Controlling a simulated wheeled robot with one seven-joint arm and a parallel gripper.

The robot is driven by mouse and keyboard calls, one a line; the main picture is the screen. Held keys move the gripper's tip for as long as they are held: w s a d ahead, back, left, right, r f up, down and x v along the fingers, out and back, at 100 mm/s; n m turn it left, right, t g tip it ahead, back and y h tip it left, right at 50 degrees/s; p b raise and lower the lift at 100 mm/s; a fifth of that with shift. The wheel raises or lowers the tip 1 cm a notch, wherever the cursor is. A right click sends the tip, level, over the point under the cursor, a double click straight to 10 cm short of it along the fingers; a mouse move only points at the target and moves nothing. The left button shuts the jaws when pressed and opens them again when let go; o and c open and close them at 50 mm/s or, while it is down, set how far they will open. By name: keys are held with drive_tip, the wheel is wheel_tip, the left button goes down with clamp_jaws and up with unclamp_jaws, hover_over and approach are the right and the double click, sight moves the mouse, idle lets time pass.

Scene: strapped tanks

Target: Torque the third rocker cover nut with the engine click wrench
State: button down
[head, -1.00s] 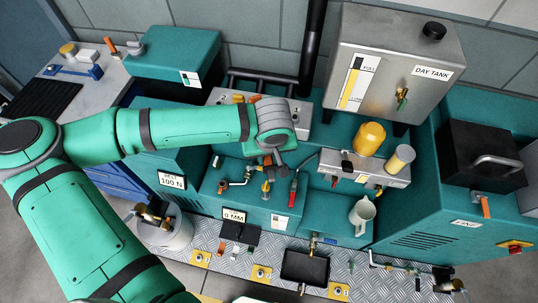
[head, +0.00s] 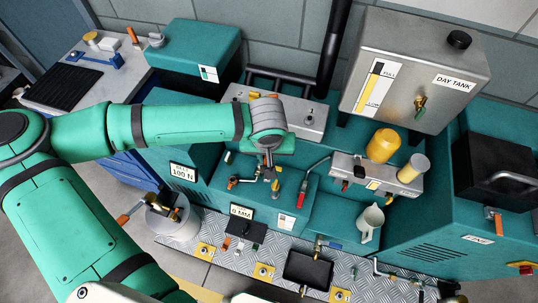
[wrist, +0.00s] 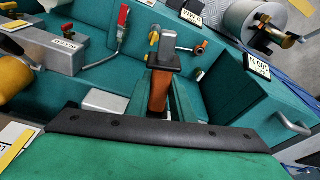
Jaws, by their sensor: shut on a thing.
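My gripper (head: 268,172) points down over the teal engine block in the head view. It is shut on an orange-handled tool (wrist: 160,90), which has a dark collar and a grey end in the wrist view. I cannot tell from its shape whether it is the click wrench. I cannot make out the third nut.
A red-handled lever (head: 301,194) and a yellow-topped fitting (head: 275,188) stand close to the gripper. A bracket with yellow cylinders (head: 384,145) is to the right, below the steel day tank (head: 400,75). A pot of tools (head: 172,222) stands at left. A black tray (head: 307,268) lies in front.

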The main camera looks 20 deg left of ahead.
drive_tip(key=a+m, duration=0.2)
drive_tip(key=a, duration=0.1)
drive_tip(key=shift+s+a, duration=0.2)
drive_tip(key=shift+a, duration=0.05)
drive_tip(key=shift+d, duration=0.1)
drive_tip(key=shift+a, duration=0.2)
drive_tip(key=shift+s+a+m+h, duration=0.15)
drive_tip(key=shift+a+m+h, duration=0.25)
drive_tip(key=shift+a+m, duration=0.95)
drive_tip(key=shift+a+n, duration=0.25)
drive_tip(key=shift+a, duration=0.2)
drive_tip(key=shift+w+a+m, duration=0.2)
drive_tip(key=shift+a+m, duration=0.25)
drive_tip(key=shift+a, duration=0.4)
drive_tip(key=shift+w+a+m, duration=0.2)
drive_tip(key=shift+a+m, duration=0.25)
drive_tip(key=shift+a, duration=0.4)
